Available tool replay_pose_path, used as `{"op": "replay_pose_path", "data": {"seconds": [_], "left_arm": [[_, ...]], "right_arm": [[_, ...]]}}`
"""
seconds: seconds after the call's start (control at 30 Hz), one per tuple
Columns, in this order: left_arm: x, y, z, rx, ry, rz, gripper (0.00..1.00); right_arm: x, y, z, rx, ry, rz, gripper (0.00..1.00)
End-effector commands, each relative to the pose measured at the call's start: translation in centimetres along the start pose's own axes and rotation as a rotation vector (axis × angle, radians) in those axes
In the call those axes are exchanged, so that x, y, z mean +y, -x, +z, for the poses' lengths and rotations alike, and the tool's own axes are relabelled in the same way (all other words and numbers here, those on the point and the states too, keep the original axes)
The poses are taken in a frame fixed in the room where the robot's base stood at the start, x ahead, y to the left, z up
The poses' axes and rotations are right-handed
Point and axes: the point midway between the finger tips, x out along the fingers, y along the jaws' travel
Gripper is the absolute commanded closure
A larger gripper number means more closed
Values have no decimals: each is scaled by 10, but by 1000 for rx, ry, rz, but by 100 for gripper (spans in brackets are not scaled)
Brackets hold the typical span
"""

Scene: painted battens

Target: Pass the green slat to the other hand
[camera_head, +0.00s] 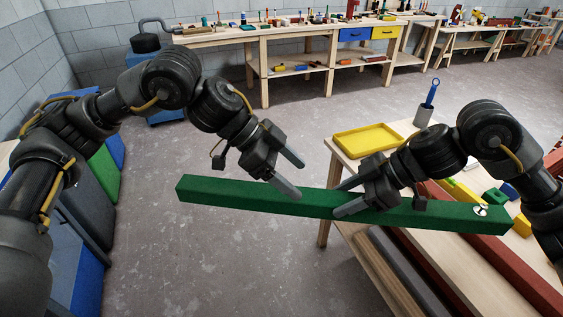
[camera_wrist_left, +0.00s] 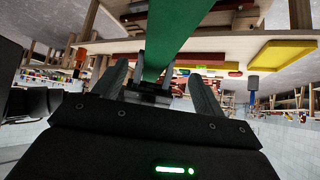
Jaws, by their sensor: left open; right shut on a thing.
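The green slat (camera_head: 235,195) is a long square bar held in the air, slanting down to the right in the head view. My right gripper (camera_head: 346,199) is shut on it, a little right of its middle, and its right end reaches over the workbench. My left gripper (camera_head: 295,177) is open at the slat's upper edge, left of the right gripper. In the left wrist view the slat (camera_wrist_left: 172,40) runs down from the top edge and appears between the two open fingers. I cannot tell whether they touch it.
Open floor (camera_head: 170,260) lies under the slat's left half. Benches with tools line the back wall.

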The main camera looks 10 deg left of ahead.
Motion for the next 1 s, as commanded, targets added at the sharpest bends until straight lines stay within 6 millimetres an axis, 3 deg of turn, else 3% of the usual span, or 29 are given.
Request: {"op": "replay_pose_path", "data": {"seconds": [0.2,0.43,0.9,1.0], "left_arm": [[0,-43,0,0,0,3,29],[0,-74,-1,2,1,1,29],[0,-86,0,2,0,0,29],[0,-86,0,2,0,0,42]], "right_arm": [[0,1,-2,3,2,1,100],[0,1,-2,3,2,1,100],[0,1,-2,3,2,2,100],[0,1,-2,3,2,2,100]]}}
